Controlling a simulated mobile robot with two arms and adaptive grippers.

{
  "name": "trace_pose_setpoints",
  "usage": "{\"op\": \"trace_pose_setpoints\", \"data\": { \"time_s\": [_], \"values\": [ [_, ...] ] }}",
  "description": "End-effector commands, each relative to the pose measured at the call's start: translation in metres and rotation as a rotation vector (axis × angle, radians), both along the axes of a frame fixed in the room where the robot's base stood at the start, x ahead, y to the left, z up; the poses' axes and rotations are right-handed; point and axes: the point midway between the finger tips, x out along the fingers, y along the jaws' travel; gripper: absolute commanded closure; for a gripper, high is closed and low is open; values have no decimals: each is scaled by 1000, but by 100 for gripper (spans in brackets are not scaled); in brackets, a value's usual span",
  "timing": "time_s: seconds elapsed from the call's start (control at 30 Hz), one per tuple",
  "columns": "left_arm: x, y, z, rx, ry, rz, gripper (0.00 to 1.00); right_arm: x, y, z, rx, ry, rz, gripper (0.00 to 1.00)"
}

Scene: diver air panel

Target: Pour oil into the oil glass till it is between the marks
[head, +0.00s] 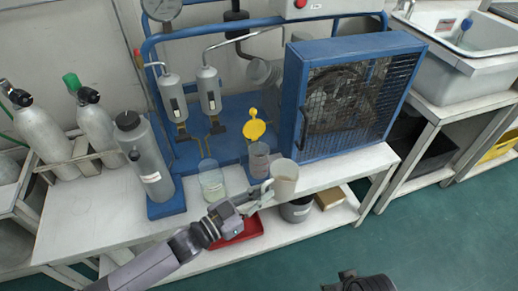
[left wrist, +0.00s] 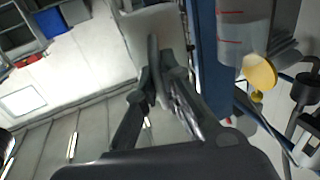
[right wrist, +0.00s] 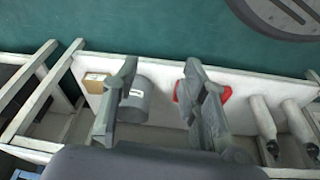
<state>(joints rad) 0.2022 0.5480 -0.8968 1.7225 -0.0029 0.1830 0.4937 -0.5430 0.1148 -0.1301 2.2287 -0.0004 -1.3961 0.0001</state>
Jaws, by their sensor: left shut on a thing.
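My left gripper (head: 258,196) is shut on the handle of a pale cream jug (head: 285,178). The jug also shows in the left wrist view (left wrist: 150,28). It looks near upright, just right of the oil glass (head: 259,160); its contents are hidden. The oil glass is clear, on the blue compressor stand, with a yellow cap (head: 254,126) raised above it. Two red marks show on the glass in the left wrist view (left wrist: 240,28); I cannot tell its oil level. My right gripper (right wrist: 161,66) is open and empty above the lower shelf.
A clear beaker (head: 212,182) stands left of the oil glass near the bench's front edge. The caged blue compressor (head: 345,95) is behind and right of the jug. Below are a red tray (head: 240,230), a grey pot (head: 296,210) and a small box (head: 329,198).

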Motion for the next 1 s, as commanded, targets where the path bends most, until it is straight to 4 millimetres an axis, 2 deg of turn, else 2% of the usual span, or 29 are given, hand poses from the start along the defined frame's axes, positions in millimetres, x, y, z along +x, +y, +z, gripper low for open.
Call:
{"op": "trace_pose_setpoints", "data": {
  "time_s": [0.17,0.3,0.57,1.0],
  "values": [
    [0,0,3,-2,-1,-1,100,1,0,2,1,-3,0,60],
    [0,0,10,-2,-1,-1,100,2,2,-23,1,16,4,60],
    [0,0,20,-2,0,-1,100,0,2,-59,0,34,6,60],
    [0,0,38,-2,0,-1,100,-17,0,-120,-4,68,12,60]
  ]
}}
